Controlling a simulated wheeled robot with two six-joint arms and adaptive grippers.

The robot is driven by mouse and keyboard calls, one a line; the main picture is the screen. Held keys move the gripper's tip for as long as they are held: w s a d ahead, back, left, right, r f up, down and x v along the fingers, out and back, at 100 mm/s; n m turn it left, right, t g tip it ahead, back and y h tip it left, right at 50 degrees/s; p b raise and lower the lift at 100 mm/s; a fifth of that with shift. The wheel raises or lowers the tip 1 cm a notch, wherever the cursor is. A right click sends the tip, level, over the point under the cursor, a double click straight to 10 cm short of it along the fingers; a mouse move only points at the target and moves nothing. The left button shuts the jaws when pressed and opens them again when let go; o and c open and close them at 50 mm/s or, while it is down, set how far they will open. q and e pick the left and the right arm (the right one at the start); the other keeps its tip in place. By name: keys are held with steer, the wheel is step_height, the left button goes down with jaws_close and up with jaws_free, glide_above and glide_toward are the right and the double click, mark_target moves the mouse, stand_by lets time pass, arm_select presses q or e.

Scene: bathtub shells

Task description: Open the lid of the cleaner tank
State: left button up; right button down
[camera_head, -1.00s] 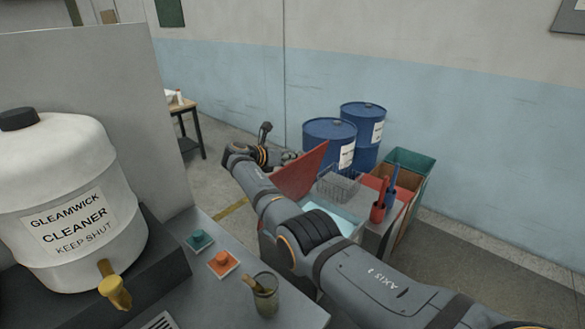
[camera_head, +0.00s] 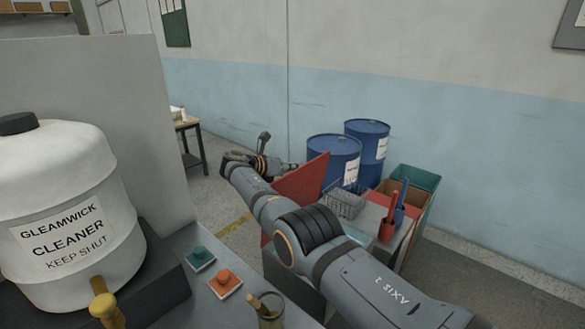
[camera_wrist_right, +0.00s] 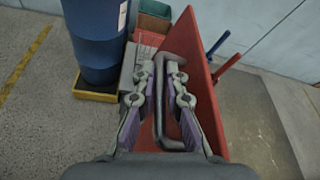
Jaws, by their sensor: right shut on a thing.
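The red lid (camera_head: 303,183) stands steeply tilted beyond my right arm in the head view. In the right wrist view the red lid (camera_wrist_right: 208,85) shows with a grey bar handle (camera_wrist_right: 158,105). My right gripper (camera_wrist_right: 166,72) is shut on this handle, one finger on each side of the bar. In the head view the right gripper (camera_head: 262,162) is at the lid's far left side. A small light-blue patch shows below the lid, mostly hidden by my arm. A white container (camera_head: 65,215) labelled Gleamwick Cleaner, Keep Shut stands at left. My left gripper is not in view.
Blue drums (camera_head: 333,158) stand behind the lid by the wall. A wire basket (camera_head: 346,203), a red cup (camera_head: 387,230) with blue and red tools and a green-topped bin (camera_head: 415,180) are to its right. A grey counter with buttons (camera_head: 201,257) is in front.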

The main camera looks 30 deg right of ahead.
steer(key=c, duration=1.7)
jaws_free()
steer(key=shift+f, duration=0.1)
steer(key=shift+w+d+f, duration=0.1)
steer(key=shift+d, duration=0.05)
steer(key=v, duration=1.2)
